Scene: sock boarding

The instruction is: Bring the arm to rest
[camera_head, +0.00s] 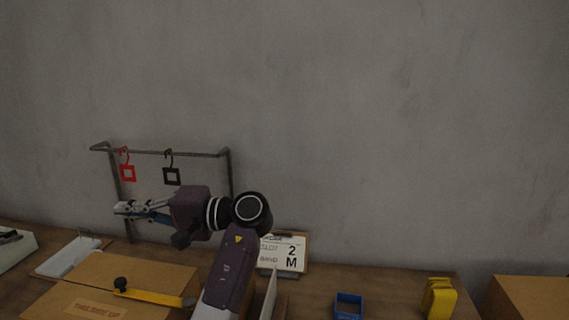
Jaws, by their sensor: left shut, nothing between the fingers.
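My left gripper (122,210) is raised in the left part of the head view, its fingers pointing left. It is shut with nothing between the fingers. It hangs in front of a metal rack (194,155), below the red square tag (127,173) and the black square tag (171,176) that hang from the bar on hooks. From this view I cannot tell how far the gripper is from the rack. My left arm rises from the bottom edge and hides part of the table. My right gripper is not in view.
A cardboard box (130,272) and a yellow bar with a black knob (155,297) lie below the gripper. A blue bin (348,305), a yellow item (439,298) and another box (530,297) are to the right.

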